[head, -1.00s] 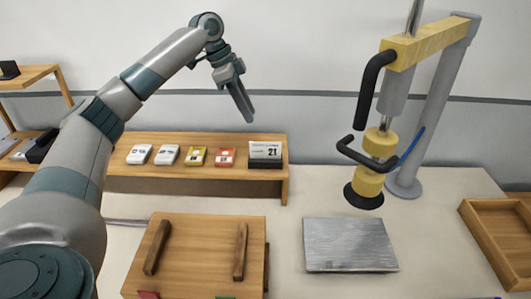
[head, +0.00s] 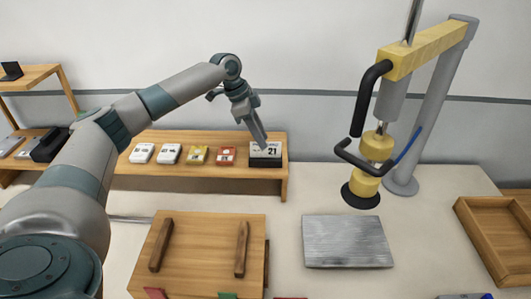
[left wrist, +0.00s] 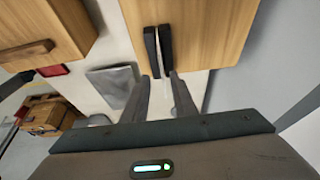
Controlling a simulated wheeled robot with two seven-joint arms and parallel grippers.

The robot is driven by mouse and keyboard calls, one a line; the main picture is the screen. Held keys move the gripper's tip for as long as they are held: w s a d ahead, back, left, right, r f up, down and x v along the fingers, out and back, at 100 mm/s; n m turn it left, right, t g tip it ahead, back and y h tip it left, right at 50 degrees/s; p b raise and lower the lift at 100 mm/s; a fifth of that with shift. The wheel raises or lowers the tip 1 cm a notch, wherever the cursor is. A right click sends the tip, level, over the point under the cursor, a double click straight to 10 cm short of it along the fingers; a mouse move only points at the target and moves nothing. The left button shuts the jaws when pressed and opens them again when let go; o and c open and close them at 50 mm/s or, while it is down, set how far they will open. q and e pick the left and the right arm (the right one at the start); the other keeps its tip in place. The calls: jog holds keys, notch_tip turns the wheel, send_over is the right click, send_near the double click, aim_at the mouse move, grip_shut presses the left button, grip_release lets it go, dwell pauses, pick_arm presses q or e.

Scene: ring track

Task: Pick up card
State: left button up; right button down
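The card (head: 272,151), white and marked 21, stands upright in a black holder (head: 265,162) at the right end of the wooden shelf. My left gripper (head: 263,143) overlaps the card's upper left in the head view; contact cannot be told there. In the left wrist view, the black holder (left wrist: 151,45) shows from above, with the card as a thin pale strip between its two dark sides. My left gripper (left wrist: 161,77) is open, its fingers apart and pointing at the holder, with nothing seen between them. My right gripper is not in view.
A wooden board with two handles (head: 195,257) and a metal plate (head: 346,241) lie in front. A yellow press (head: 366,185) stands right.

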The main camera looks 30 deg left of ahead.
aim_at(266, 153)
pick_arm(q)
jog(key=p+x, duration=0.3)
jog(key=x, duration=0.1)
jog(key=shift+w+a+f, duration=0.15)
jog(key=shift+a, duration=0.1)
jog(key=shift+w+d+f, duration=0.1)
jog(key=shift+f, duration=0.4)
grip_shut()
